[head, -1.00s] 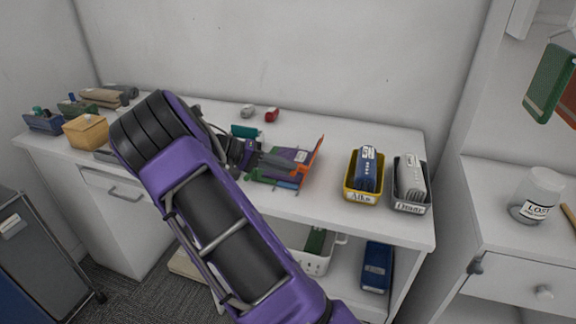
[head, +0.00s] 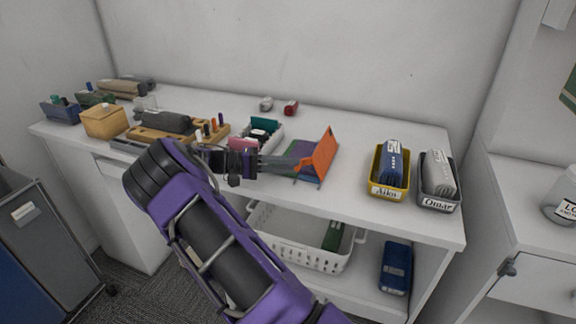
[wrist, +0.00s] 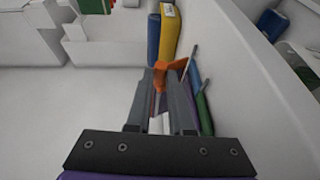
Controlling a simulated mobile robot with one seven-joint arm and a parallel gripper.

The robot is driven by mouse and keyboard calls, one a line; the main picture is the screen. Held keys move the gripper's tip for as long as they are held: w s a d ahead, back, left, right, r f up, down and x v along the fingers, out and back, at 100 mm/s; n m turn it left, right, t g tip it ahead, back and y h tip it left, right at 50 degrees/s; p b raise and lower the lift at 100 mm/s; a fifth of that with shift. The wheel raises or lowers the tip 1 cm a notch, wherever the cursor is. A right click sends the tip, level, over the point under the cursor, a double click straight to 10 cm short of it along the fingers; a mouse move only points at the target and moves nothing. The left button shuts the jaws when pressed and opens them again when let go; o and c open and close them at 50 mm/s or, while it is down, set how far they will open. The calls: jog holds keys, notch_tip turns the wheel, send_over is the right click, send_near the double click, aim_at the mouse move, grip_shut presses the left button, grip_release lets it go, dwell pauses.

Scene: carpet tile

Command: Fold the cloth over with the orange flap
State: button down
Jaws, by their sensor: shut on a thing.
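The folded cloth lies near the front edge of the white worktop, with purple (head: 292,150) and green-blue parts showing. Its orange flap (head: 319,155) stands up tilted at the right side. My gripper (head: 298,164) reaches in from the left, low over the cloth, with its fingertips at the flap's lower left edge. In the wrist view my gripper (wrist: 168,80) has orange flap material (wrist: 176,66) at its fingertips, and it is shut on the flap. The fingers hide part of the cloth.
A yellow bin (head: 388,185) and a dark bin (head: 438,195) hold rolled cloths to the right. A tray of small items (head: 257,138) stands just behind my gripper. A wooden rack (head: 210,135) is at left. A white basket (head: 300,250) sits on the shelf below.

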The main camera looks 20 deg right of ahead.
jog(key=shift+s+d+f, duration=0.15)
jog(key=shift+s+f, duration=0.1)
jog(key=shift+f, duration=0.25)
jog(key=c, duration=0.8)
grip_release()
jog(key=shift+d+r, duration=0.1)
jog(key=shift+d, duration=0.05)
jog(key=shift+r, duration=0.1)
jog(key=shift+w+a, duration=0.1)
jog(key=shift+a, duration=0.1)
jog(key=shift+a+r, duration=0.1)
